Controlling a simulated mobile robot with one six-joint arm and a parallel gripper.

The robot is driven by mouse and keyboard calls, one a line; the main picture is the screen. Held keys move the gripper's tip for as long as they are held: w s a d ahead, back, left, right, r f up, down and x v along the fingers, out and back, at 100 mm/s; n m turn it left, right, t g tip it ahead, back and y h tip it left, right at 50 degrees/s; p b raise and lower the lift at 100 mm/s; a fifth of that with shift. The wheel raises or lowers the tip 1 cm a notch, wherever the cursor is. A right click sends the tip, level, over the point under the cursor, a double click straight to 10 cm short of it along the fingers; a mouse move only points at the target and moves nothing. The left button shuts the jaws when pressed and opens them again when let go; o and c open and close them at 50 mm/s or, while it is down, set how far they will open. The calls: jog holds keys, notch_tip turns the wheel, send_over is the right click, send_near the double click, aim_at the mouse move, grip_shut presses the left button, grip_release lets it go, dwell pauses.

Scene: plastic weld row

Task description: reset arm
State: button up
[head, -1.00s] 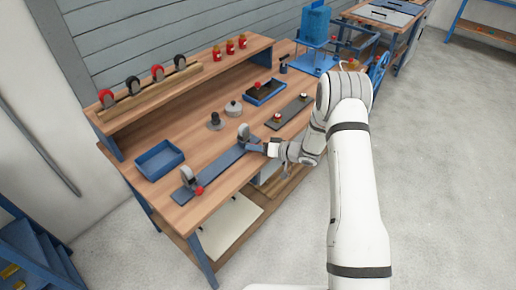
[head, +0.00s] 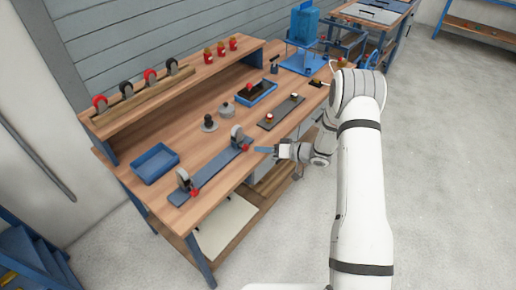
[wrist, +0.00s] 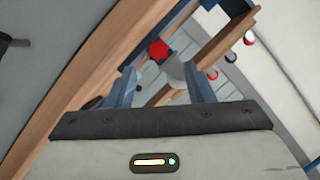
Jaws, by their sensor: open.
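My gripper (head: 264,150) is in front of the workbench's front edge in the head view, beside the right end of a long grey-blue plate. In the wrist view its two blue fingers (wrist: 162,90) stand apart with a gap between them, and nothing is held. A grey wheel-like part with a red piece (head: 238,136) stands at the plate's right end, close to the fingertips but apart. The red piece (wrist: 158,52) also shows between the fingers in the wrist view. My arm is stretched out from the right.
The workbench (head: 130,179) carries a blue tray (head: 155,163), another blue tray (head: 257,92) and a dark plate (head: 281,111) with small parts. A raised shelf holds several wheels and red bottles. A blue machine (head: 305,40) stands at the back. The floor (head: 450,150) at right is clear.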

jog(key=shift+s+d+r, duration=0.2)
jog(key=shift+d, duration=0.4)
jog(key=w+d+r+m+t+h, duration=0.1)
jog(key=d+r+t+h, duration=0.3)
jog(key=r, duration=0.5)
jog(key=w+d+r+m+t+h, duration=0.1)
jog(key=w+d+r+h, duration=0.1)
jog(key=d+r+h, duration=0.65)
jog(key=s+d+r+m+g+h, duration=0.15)
jog(key=s+d+r, duration=0.25)
jog(key=s+r, duration=0.65)
jog(key=s+a+g, duration=0.1)
jog(key=s+g, duration=0.1)
jog(key=s, duration=1.1)
jog(key=s+a+m+g, duration=0.1)
jog(key=s+a+g, duration=0.1)
jog(key=s, duration=1.1)
jog(key=shift+s+a+g, duration=0.25)
jog(key=shift+g, duration=0.4)
jog(key=shift+r+m, duration=0.1)
jog(key=shift+m, duration=0.15)
